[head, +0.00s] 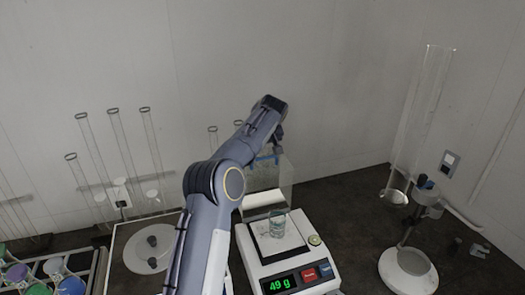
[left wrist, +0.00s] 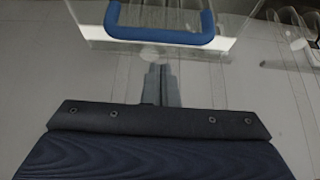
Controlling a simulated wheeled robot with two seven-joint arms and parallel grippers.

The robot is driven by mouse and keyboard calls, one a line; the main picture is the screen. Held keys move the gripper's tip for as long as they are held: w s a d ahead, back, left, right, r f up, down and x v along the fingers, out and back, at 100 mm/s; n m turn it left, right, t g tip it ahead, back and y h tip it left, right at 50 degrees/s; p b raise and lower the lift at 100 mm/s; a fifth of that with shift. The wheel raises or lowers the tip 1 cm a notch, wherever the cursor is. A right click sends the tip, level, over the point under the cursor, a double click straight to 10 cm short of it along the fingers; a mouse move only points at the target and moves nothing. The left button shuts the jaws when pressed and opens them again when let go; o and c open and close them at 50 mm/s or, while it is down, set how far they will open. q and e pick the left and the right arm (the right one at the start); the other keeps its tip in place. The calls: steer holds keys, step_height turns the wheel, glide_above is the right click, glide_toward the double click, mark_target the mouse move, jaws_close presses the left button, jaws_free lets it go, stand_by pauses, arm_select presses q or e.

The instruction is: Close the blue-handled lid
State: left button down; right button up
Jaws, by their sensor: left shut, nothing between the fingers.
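The clear lid (head: 266,176) stands raised at the back of the white balance (head: 266,258). Its blue handle (head: 268,157) is along the upper edge. In the left wrist view the U-shaped blue handle (left wrist: 160,37) lies across the top, on the clear lid panel (left wrist: 232,47). My left gripper (head: 279,142) is above and close to the handle in the head view. In the left wrist view its fingers (left wrist: 160,70) are together, empty, and point toward the handle; whether they touch the lid is unclear. My right gripper is in neither view.
A glass beaker (head: 277,224) stands on the balance, whose display reads 49 g. A round white plate (head: 147,248) and tall glass tubes (head: 122,150) are on the left. A tall cylinder (head: 420,125) and a stand (head: 405,270) are on the right. A wall is behind.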

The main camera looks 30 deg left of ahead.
arm_select(q)
steer(key=shift+s+d, duration=0.35)
steer(key=shift+d, duration=0.05)
steer(key=shift+s+d+f, duration=0.25)
steer(key=shift+s+d, duration=0.15)
steer(key=shift+d, duration=0.1)
